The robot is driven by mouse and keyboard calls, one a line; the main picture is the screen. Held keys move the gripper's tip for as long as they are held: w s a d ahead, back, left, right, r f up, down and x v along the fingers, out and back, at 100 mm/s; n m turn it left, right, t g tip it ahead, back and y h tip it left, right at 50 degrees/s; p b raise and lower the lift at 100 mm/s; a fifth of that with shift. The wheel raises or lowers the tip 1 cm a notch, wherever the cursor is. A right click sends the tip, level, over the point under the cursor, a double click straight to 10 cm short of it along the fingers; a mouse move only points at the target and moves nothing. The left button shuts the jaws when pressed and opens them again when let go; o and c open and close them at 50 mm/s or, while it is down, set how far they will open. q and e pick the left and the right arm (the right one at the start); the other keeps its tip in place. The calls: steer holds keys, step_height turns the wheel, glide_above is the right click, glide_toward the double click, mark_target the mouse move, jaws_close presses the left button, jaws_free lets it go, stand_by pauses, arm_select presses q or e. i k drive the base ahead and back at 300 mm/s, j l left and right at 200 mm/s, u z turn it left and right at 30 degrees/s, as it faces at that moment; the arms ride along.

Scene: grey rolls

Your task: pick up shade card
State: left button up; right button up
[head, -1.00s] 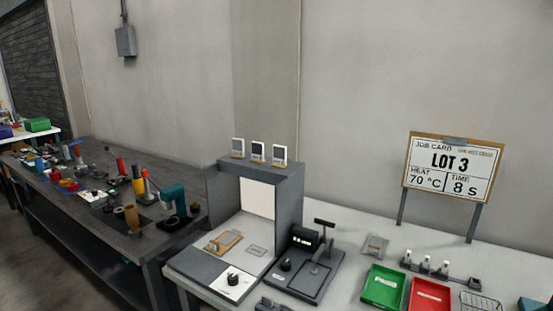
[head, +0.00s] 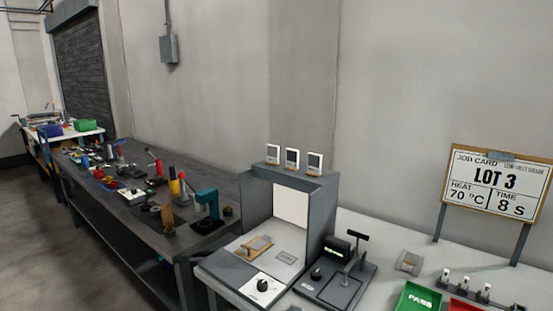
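Three small upright cards with grey faces and white borders stand in a row on top of the grey booth (head: 322,205): a left card (head: 273,153), a middle card (head: 292,159) and a right card (head: 314,163). They look like shade cards, but their print is too small to read. Inside the booth, a wooden-edged piece (head: 255,246) and a small grey plate (head: 287,257) lie on the floor. Neither of my grippers is in view.
A press-like device (head: 340,272) with a green display stands right of the booth. A green PASS tray (head: 418,299) and a job card board (head: 494,182) are further right. A dark bench (head: 150,190) with several tools runs left. Open floor (head: 60,230) lies at far left.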

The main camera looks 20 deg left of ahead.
mark_target(272, 151)
steer(key=j+z, duration=0.15)
steer(key=z, duration=0.65)
steer(key=k+j+z, duration=0.1)
steer(key=j+z, duration=0.3)
steer(key=k+j+z, duration=0.15)
steer(key=j+z, duration=0.3)
steer(key=k+j+z, duration=0.4)
steer(key=k+j, duration=1)
steer(key=j+z, duration=0.05)
steer(key=j, duration=0.05)
